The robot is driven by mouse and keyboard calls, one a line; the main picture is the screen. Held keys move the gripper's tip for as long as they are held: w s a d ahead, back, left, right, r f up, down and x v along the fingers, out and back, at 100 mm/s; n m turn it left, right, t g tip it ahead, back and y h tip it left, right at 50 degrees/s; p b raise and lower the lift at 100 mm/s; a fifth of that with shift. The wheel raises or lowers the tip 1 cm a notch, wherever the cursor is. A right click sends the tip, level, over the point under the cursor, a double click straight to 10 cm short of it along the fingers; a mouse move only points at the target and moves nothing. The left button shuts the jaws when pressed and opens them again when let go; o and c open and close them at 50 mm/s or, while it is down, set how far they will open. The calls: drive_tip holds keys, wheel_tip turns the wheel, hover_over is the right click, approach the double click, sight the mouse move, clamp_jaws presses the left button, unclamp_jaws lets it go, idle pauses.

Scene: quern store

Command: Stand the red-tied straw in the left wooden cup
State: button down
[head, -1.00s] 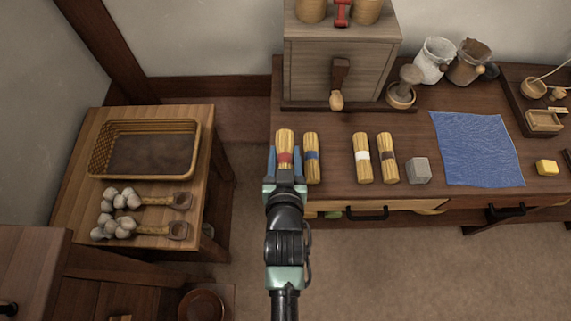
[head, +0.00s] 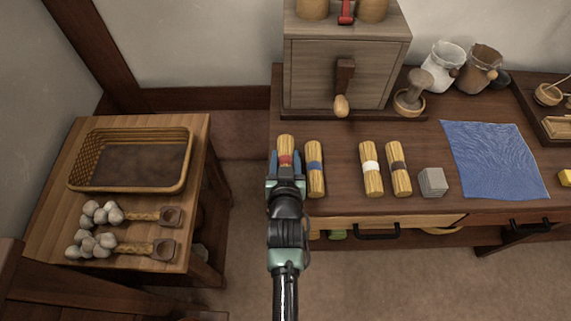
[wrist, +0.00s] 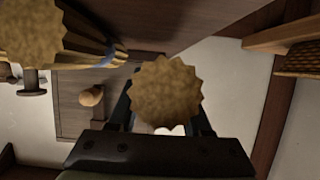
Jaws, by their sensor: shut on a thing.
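The red-tied straw (head: 285,143) is a short tan bundle with a red band, at the left end of a row of bundles by the dark table's left edge. My gripper (head: 286,161) is shut on it around the band, with a blue finger on each side. In the wrist view the straw's round cut end (wrist: 167,92) faces the camera between the fingers. Whether it touches the table is unclear. Two wooden cups stand on top of the grey-brown wooden cabinet; the left wooden cup (head: 312,8) is cut off by the top edge, so its mouth is hidden.
The blue-tied straw (head: 315,168) lies close to the right of my gripper. White-tied (head: 371,168) and dark-tied (head: 399,169) bundles and a grey block (head: 433,182) lie farther right. The cabinet (head: 320,72) rises behind. A red object (head: 346,12) sits between the cups.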

drive_tip(key=shift+f, duration=1.2)
drive_tip(key=shift+f+b, duration=0.1)
drive_tip(key=shift+b, duration=0.2)
drive_tip(key=shift+c, duration=1.7)
unclamp_jaws()
drive_tip(key=shift+s+r, duration=0.2)
drive_tip(key=p+v, duration=0.3)
drive_tip(key=v, duration=0.8)
drive_tip(key=shift+s+r, duration=0.15)
drive_tip(key=shift+s, duration=0.1)
